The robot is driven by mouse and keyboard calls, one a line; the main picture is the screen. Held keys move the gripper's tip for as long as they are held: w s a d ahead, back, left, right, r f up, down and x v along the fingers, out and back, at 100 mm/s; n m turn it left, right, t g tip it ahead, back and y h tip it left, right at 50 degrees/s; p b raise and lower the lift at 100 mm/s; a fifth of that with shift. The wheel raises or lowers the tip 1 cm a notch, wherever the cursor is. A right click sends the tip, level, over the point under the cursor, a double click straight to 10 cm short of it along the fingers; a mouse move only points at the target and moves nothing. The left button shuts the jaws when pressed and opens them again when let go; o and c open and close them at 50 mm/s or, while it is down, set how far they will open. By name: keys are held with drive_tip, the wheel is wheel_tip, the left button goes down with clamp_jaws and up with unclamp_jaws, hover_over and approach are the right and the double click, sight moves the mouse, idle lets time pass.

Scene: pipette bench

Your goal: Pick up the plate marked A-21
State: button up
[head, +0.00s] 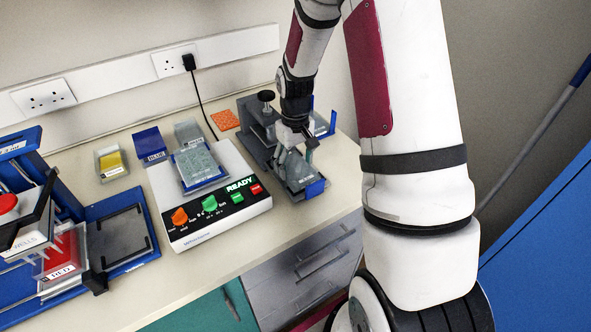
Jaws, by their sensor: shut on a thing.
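My gripper (295,148) points down over the grey device at the right part of the bench. It is shut on a greyish, clear-looking plate (299,171), which sits at or just above the device's bed; I cannot tell whether they touch. I cannot read A-21 on it or on any other plate, and my fingers hide part of it. Another clear plate (196,164) lies on a blue holder on the white instrument (231,211), left of my gripper.
The grey device (256,131) has a black knob and blue parts. A blue press stand (148,217) with red contents labelled RED is at the left. A yellow-filled box (111,162), a box labelled BLUE (150,144) and an orange mat (225,120) stand behind. The bench's front right is clear.

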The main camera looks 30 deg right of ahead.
sight(295, 169)
drive_tip(key=shift+s+f, duration=0.25)
drive_tip(key=shift+f, duration=0.05)
drive_tip(key=shift+r, duration=0.1)
wheel_tip(295, 169, up, 10)
drive_tip(key=shift+w+b, duration=0.15)
drive_tip(key=shift+b, duration=0.25)
wheel_tip(295, 169, up, 3)
drive_tip(key=shift+r+p, duration=0.1)
drive_tip(key=shift+p, duration=0.75)
